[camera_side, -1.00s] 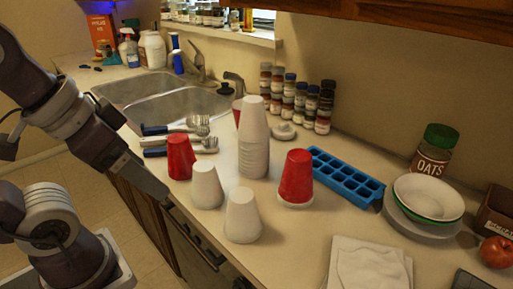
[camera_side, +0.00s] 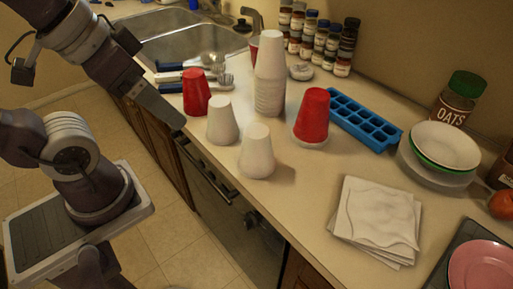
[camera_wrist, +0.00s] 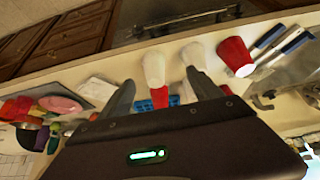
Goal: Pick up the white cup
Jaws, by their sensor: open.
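Two single white cups stand upside down at the counter's front, one nearer the camera (camera_side: 257,153) and one left of it (camera_side: 222,121). A tall stack of white cups (camera_side: 270,80) stands behind them. Red cups stand at left (camera_side: 196,93) and right (camera_side: 311,116); another red one is partly hidden behind the stack. In the side view my gripper (camera_side: 176,119) is at the counter's front edge, left of the cups and apart from them. In the wrist view its fingers (camera_wrist: 160,82) are spread and empty, with white cups (camera_wrist: 154,67) (camera_wrist: 196,57) beyond.
A blue ice tray (camera_side: 360,122), bowls (camera_side: 446,145) and an oats jar (camera_side: 459,98) lie to the right. Folded white cloths (camera_side: 377,221) lie in front. Utensils (camera_side: 180,77) and the sink (camera_side: 190,45) are at left. Spice jars (camera_side: 320,40) line the wall.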

